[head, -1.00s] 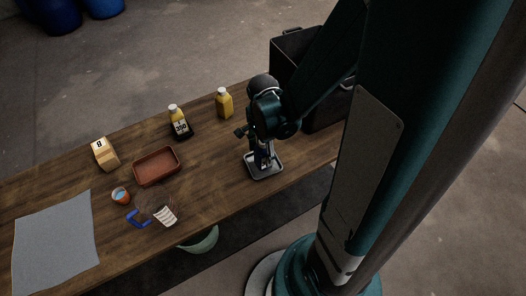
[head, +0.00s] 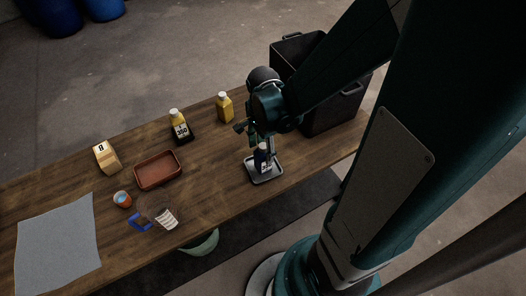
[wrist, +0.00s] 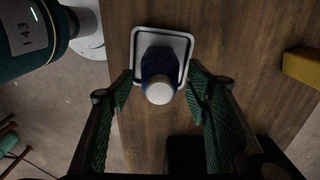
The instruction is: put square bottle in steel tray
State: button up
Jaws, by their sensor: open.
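A dark blue bottle (head: 262,160) with a white cap stands upright in the steel tray (head: 277,178), which lies near the front edge of the table. In the wrist view the bottle (wrist: 158,68) is seen from above, inside the rim of the tray (wrist: 138,38). My gripper (head: 260,140) is open just above the bottle. In the wrist view the green-padded fingers of my gripper (wrist: 157,95) are spread to either side, with clear gaps to the bottle. The bottle's lower part is partly hidden by its own cap and shoulder there.
A black crate (head: 330,112) stands right.

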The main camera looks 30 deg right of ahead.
jog(key=shift+r+p, duration=0.85)
jog(key=shift+r, duration=3.05)
jog(key=shift+a+r+n+t, duration=0.2)
jog(key=shift+r+n, duration=0.25)
jog(key=shift+r, duration=0.05)
jog(key=shift+a+r+n+t, duration=0.2)
jog(key=shift+r+n, duration=0.25)
jog(key=shift+r, duration=0.05)
jog(key=s+a+r+n+t, duration=0.1)
jog(key=a+r+n+t, duration=0.2)
jog(key=r+n, duration=0.4)
jog(key=s+a+r+n+t, duration=0.2)
jog(key=a+r+n+t, duration=0.1)
jog(key=r+n, duration=0.4)
jog(key=shift+r+n, duration=0.3)
jog(key=shift+n, duration=0.8)
